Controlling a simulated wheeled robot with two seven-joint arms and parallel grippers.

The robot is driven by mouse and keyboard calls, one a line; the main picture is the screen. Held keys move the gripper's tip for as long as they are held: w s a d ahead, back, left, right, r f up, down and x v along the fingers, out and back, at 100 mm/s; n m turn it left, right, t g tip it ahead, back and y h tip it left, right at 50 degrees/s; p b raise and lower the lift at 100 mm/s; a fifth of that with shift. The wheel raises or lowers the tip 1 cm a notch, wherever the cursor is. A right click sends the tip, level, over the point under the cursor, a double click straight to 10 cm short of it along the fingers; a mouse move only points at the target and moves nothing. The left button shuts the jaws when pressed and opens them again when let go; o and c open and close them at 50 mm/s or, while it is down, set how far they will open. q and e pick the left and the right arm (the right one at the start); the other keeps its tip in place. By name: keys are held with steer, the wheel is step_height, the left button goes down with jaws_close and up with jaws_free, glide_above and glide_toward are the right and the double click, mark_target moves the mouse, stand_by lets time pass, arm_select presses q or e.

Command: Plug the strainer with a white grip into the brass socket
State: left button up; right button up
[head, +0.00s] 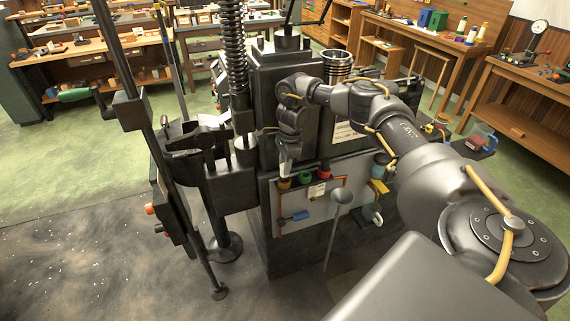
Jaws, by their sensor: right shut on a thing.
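My right gripper (286,157) reaches down in front of the dark machine, shut on a small pale piece that looks like the strainer's white grip (284,152). The rest of the strainer is too small and too covered by the gripper to make out. The brass-orange socket (285,183) is the leftmost of three coloured sockets on the machine's front ledge. The gripper is just above it; whether the strainer touches it or sits in it, I cannot tell. My left gripper is not in view.
A green socket (305,178) and a red socket (323,173) stand right of the brass one. A grey funnel on a stem (341,197) stands before the grey panel. A dark post (140,115) and machine parts crowd the left. Workbenches line the back.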

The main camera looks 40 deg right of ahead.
steer(key=shift+f+b, duration=0.75)
steer(key=shift+f, duration=0.35)
steer(key=o, duration=1)
steer(key=shift+o, duration=0.2)
steer(key=shift+r, duration=0.1)
steer(key=shift+r, duration=0.25)
steer(key=r, duration=0.1)
steer(key=r+b, duration=0.1)
steer(key=r, duration=0.2)
steer(key=shift+d+r+b, duration=0.2)
steer(key=shift+d+b, duration=0.15)
steer(key=shift+b, duration=0.05)
steer(key=r, duration=0.5)
steer(key=shift+s+d+r+p, duration=0.2)
steer(key=shift+d+r+p, duration=0.1)
steer(key=shift+r+p, duration=0.1)
